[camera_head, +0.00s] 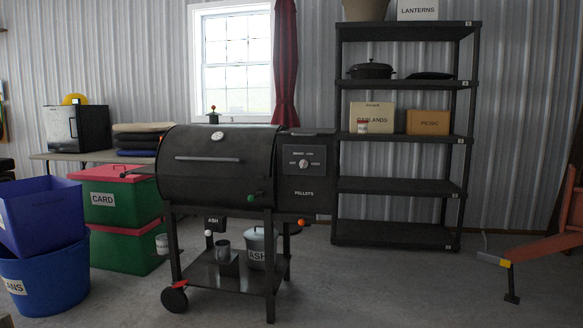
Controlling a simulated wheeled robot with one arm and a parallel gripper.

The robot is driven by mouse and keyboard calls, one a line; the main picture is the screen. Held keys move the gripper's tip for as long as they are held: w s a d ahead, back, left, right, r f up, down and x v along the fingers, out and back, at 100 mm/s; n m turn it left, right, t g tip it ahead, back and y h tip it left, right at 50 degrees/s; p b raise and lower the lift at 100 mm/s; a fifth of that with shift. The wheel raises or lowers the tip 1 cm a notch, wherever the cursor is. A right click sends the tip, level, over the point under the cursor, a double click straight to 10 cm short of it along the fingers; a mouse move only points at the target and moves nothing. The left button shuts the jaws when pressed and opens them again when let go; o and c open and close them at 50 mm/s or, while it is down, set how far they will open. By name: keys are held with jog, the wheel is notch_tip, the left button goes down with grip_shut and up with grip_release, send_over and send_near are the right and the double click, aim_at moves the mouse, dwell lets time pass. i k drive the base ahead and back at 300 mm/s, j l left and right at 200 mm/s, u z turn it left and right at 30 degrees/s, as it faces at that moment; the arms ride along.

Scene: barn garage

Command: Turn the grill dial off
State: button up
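A black pellet grill (215,175) stands in the middle on a wheeled frame. To the right of its barrel is a dark hopper labelled PELLETS. On the hopper's front is a grey control panel (291,174) holding a small dial (303,164). The dial is light and round with a reddish spot near its centre. Its setting is too small to read. Nothing touches it or hides it. My gripper is not in view.
A black shelf rack (400,187) stands right of the grill. An orange piece of equipment (545,245) with a black foot juts in from the right. Blue tubs (45,285) and labelled green bins (120,205) stand left. The concrete floor in front is mostly clear.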

aim_at(304, 163)
jog(key=i+j+z, duration=0.45)
jog(key=i+j, duration=0.25)
jog(key=i, duration=0.1)
